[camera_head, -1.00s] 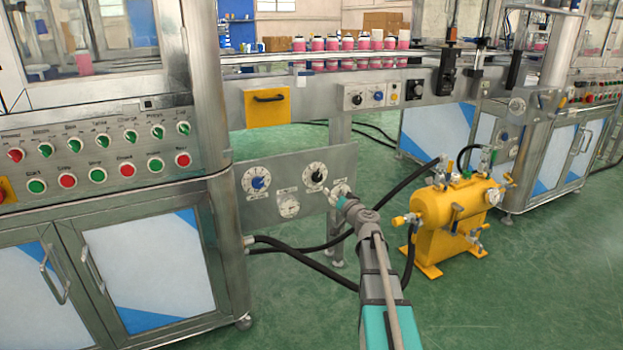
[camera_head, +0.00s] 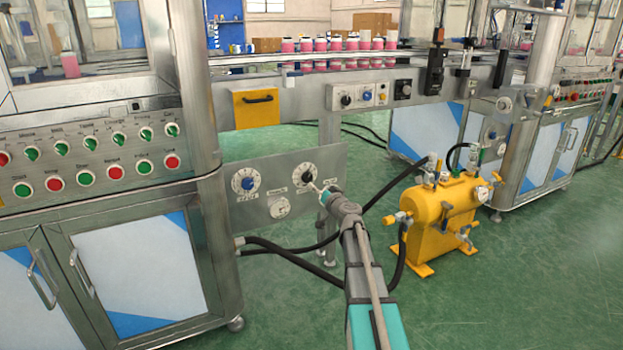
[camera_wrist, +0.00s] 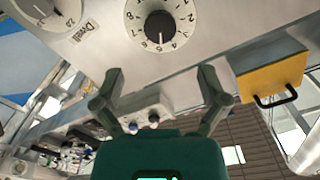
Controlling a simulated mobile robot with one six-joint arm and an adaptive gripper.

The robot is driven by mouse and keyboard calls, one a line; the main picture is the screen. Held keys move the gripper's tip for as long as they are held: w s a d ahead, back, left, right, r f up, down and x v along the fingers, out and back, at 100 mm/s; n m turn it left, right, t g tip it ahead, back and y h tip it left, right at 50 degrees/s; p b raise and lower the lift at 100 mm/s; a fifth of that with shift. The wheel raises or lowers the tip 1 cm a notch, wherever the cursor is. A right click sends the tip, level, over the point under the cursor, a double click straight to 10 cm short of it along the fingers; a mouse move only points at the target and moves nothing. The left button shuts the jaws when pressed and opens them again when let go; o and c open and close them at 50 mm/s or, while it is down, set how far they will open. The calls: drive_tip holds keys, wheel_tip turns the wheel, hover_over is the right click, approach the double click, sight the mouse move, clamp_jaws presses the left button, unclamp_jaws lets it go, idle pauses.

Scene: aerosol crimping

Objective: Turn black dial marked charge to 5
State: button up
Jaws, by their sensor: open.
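The black dial (camera_head: 307,178) sits on a white, numbered round scale on the grey metal panel (camera_head: 330,160). In the wrist view the dial (camera_wrist: 160,27) is at the top centre, with a white pointer line toward the lower edge of the picture; the small numbers are hard to read exactly. My gripper (camera_wrist: 161,73) is open and empty, its two fingers spread below the dial in that view. In the head view my gripper (camera_head: 318,188) is just right of and below the dial, close to it. Contact cannot be made out.
A yellow box with a black handle (camera_head: 257,108) is above. A yellow tank (camera_head: 440,220) and black hoses (camera_head: 290,262) are near my arm. Green floor is open at right.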

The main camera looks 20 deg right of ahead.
sight(308, 178)
drive_tip(key=w, duration=0.9)
drive_tip(key=shift+w+a, duration=0.2)
drive_tip(key=shift+w, duration=0.05)
drive_tip(key=c, duration=1.2)
drive_tip(key=shift+o, duration=0.2)
drive_tip(key=shift+m, duration=0.6)
drive_tip(key=o, duration=1.2)
drive_tip(key=shift+c, duration=0.2)
drive_tip(key=shift+s, duration=0.1)
drive_tip(key=s, duration=1.2)
drive_tip(key=shift+d, duration=0.25)
